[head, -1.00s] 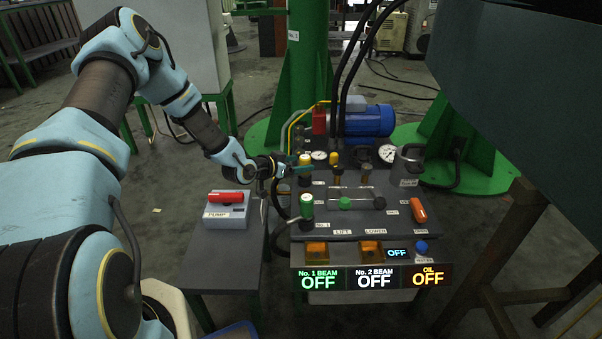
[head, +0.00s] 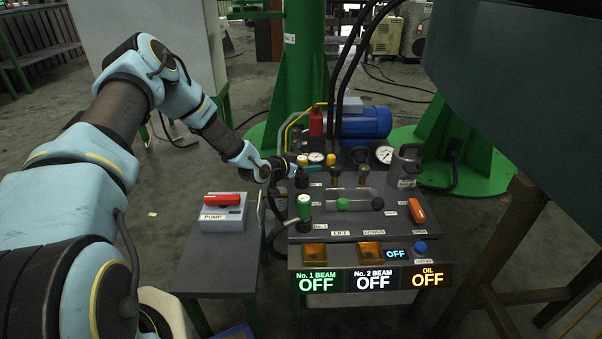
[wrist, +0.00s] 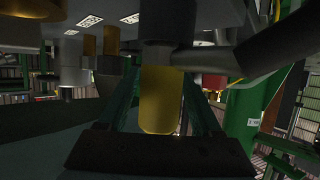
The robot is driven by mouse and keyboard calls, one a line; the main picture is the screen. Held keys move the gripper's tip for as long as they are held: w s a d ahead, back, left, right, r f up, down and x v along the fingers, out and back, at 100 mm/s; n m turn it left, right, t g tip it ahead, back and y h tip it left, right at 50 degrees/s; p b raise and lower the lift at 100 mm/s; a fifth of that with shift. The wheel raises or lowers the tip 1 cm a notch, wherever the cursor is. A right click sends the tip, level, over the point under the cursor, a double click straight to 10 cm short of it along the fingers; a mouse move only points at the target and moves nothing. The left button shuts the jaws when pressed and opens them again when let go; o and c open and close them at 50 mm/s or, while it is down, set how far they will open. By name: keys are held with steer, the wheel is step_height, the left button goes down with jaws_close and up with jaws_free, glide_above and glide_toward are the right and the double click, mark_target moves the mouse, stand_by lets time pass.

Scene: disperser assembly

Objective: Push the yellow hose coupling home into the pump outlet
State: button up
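The yellow hose coupling (head: 303,159) stands on a dark post at the back left of the panel. In the wrist view the coupling (wrist: 161,100) is a yellow cylinder against a dark grey collar (wrist: 166,28); any gap at this joint is unclear. My gripper (head: 292,168) reaches in from the left at the coupling. In the wrist view its green fingers (wrist: 162,85) lie on either side of the coupling. Whether both press on it cannot be told. The pump outlet is not clearly distinguishable from the dark collar.
Other yellow-topped posts (head: 331,159) stand just right of the coupling. Gauges (head: 386,154) and a blue motor (head: 366,123) sit behind. A pump switch box (head: 223,211) stands left.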

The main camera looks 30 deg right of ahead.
jaws_close()
stand_by(0.3)
stand_by(0.3)
